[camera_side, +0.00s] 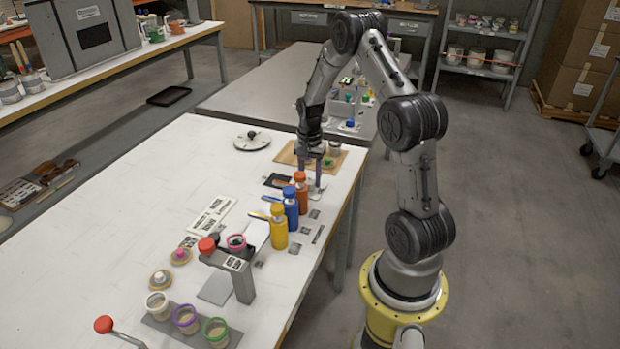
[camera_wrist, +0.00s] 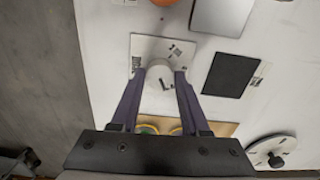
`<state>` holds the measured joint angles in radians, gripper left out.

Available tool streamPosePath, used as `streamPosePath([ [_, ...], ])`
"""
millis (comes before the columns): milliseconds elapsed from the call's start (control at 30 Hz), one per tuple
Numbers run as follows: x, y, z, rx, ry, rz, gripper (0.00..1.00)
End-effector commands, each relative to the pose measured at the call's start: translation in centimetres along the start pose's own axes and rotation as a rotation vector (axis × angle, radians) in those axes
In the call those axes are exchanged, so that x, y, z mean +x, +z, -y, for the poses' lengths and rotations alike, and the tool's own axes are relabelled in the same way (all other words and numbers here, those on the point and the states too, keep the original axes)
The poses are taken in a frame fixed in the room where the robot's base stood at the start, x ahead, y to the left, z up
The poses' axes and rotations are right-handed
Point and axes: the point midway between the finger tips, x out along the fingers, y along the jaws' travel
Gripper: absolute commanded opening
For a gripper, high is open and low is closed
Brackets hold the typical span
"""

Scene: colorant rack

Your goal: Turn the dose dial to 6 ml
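The dose dial (camera_wrist: 158,82) is a pale round knob on a white square plate with small dark markings, seen in the wrist view. A dark pointer-like mark shows on it; the numbers are too small to read. My gripper (camera_wrist: 160,74) has its two purple fingers on either side of the knob, with the tips apparently against it. In the side view my gripper (camera_side: 311,182) points down at the plate, behind the orange bottle (camera_side: 300,184). The knob itself is mostly hidden there by the fingers and bottle.
Blue (camera_side: 291,206) and yellow (camera_side: 278,228) bottles stand in line with the orange one. A black pad (camera_wrist: 230,74) lies beside the plate. A grey disc with a black knob (camera_side: 252,141) and a wooden board (camera_side: 288,153) lie beyond. The table's left half is mostly clear.

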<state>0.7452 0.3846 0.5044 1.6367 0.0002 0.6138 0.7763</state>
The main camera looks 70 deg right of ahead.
Motion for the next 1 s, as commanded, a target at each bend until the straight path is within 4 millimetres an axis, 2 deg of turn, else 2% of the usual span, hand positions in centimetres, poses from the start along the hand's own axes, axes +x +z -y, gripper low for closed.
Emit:
streamPosePath([
  [33,-0.1,-0.1,0.0,0.000,-0.001,-0.001,0.56],
  [100,0.0,0.0,0.0,0.000,-0.001,-0.001,0.69],
  [133,0.0,0.0,0.0,-0.001,-0.001,0.000,0.72],
  [400,0.0,0.0,0.0,-0.002,0.001,0.001,0.72],
  [533,-0.7,0.0,0.0,-0.002,-0.001,-0.001,0.72],
  [667,-2.7,-0.1,0.1,-0.002,-0.003,-0.003,0.72],
  [1000,-9.9,-0.1,0.0,-0.002,-0.002,-0.002,0.72],
])
